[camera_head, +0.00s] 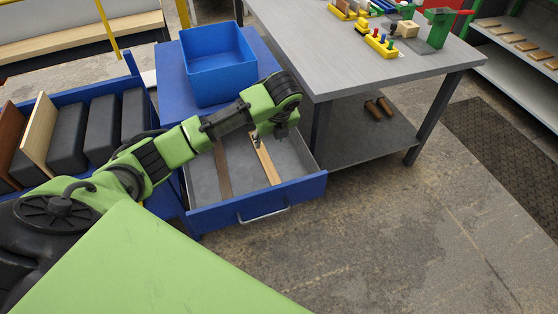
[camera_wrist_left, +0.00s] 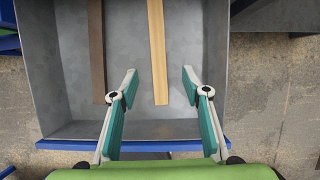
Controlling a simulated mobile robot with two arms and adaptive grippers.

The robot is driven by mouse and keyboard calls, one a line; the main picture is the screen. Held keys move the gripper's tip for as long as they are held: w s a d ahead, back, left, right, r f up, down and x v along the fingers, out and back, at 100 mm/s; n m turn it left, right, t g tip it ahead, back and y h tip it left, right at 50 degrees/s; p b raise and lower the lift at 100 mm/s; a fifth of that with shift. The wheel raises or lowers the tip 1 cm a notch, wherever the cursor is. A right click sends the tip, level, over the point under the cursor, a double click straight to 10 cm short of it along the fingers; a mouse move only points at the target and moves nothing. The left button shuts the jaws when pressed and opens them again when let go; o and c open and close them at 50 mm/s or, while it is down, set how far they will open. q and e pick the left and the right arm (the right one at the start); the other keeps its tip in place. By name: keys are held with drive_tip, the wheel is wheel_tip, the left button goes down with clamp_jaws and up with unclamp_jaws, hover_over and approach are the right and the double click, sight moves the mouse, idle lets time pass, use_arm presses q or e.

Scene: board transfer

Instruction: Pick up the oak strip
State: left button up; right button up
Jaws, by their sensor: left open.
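The oak strip (camera_head: 264,158) is a light wooden strip lying in the open drawer (camera_head: 283,200). In the left wrist view the oak strip (camera_wrist_left: 157,50) runs away from me, its near end between and just beyond my fingertips. My left gripper (camera_head: 257,138) is above the drawer, at the strip's far part in the head view. In the left wrist view my left gripper (camera_wrist_left: 160,82) is open and empty, with a finger on each side of the strip's line. A dark brown strip (camera_wrist_left: 96,50) lies parallel to its left. My right gripper is not in view.
A blue bin (camera_head: 218,66) stands on the blue cabinet behind the drawer. A grey workbench (camera_head: 330,50) with colourful tools stands to the right. A blue rack (camera_head: 70,96) with dark blocks and boards is at left. Drawer walls surround the strips.

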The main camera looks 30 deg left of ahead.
use_arm(q)
approach(263, 155)
drive_tip(key=shift+s, duration=0.1)
drive_tip(key=x, duration=0.2)
drive_tip(key=shift+f, duration=0.25)
drive_tip(key=shift+w+a+f, duration=0.1)
drive_tip(key=shift+w+f, duration=0.15)
drive_tip(key=shift+f, duration=0.1)
drive_tip(key=x, duration=0.5)
drive_tip(key=shift+b, duration=0.35)
drive_tip(key=shift+r, duration=0.1)
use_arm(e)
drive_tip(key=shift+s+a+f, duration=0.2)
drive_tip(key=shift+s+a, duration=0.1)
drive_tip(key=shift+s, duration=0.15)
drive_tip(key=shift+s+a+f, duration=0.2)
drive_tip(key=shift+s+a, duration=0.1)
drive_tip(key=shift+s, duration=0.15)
use_arm(q)
clamp_jaws()
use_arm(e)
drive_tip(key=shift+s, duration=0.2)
